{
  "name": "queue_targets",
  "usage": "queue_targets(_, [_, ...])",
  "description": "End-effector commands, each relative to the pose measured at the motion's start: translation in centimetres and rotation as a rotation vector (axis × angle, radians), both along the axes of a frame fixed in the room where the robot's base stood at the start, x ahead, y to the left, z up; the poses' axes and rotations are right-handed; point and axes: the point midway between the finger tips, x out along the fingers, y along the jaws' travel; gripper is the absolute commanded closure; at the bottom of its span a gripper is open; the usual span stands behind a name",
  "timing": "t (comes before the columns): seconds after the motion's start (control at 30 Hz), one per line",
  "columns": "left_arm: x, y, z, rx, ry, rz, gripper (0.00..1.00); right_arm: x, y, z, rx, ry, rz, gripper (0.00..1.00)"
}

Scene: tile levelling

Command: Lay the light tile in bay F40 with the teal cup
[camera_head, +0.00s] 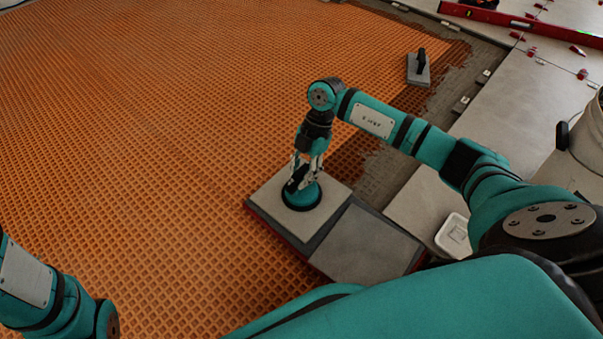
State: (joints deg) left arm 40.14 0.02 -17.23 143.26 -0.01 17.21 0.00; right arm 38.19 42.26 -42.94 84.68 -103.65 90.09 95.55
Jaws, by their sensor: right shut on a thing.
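The teal cup (300,197), a round suction cup with a dark rim, stands on top of the light tile (328,191). My right gripper (303,176) is shut on the cup's handle, which its fingers partly hide. The light tile lies flat on a dark stand with a red edge (279,231), beside a darker grey tile (365,245). I cannot tell whether the tile is lifted at all. My left arm shows at the lower left, but its gripper is out of view. No label for bay F40 is legible.
An orange waffle-textured mat (180,120) covers most of the floor. A grey float with a black handle (418,68) lies at its far right edge. Laid pale tiles (515,105), red clips, a red level (520,22), a white container (455,236) and a bucket (588,140) are at right.

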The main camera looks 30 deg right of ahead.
Motion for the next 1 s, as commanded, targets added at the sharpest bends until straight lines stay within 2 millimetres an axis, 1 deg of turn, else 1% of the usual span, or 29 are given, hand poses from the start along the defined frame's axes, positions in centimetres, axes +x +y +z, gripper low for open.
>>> queue_targets(0.7, [0.05, 0.02, 0.12, 0.000, 0.001, 0.001, 0.60, 0.05, 0.03, -0.14, 0.002, -0.002, 0.000, 1.00])
queue_targets(0.73, [0.05, 0.02, 0.12, 0.000, 0.001, 0.001, 0.60, 0.05, 0.03, -0.14, 0.002, -0.002, 0.000, 0.74])
queue_targets(0.9, [0.05, 0.02, 0.11, 0.000, 0.001, 0.001, 0.60, 0.03, 0.03, -0.17, 0.001, -0.001, 0.001, 0.52])
queue_targets(1.0, [0.06, 0.01, 0.11, 0.000, 0.002, 0.001, 0.60, 0.03, 0.03, -0.17, 0.000, -0.001, 0.001, 0.51])
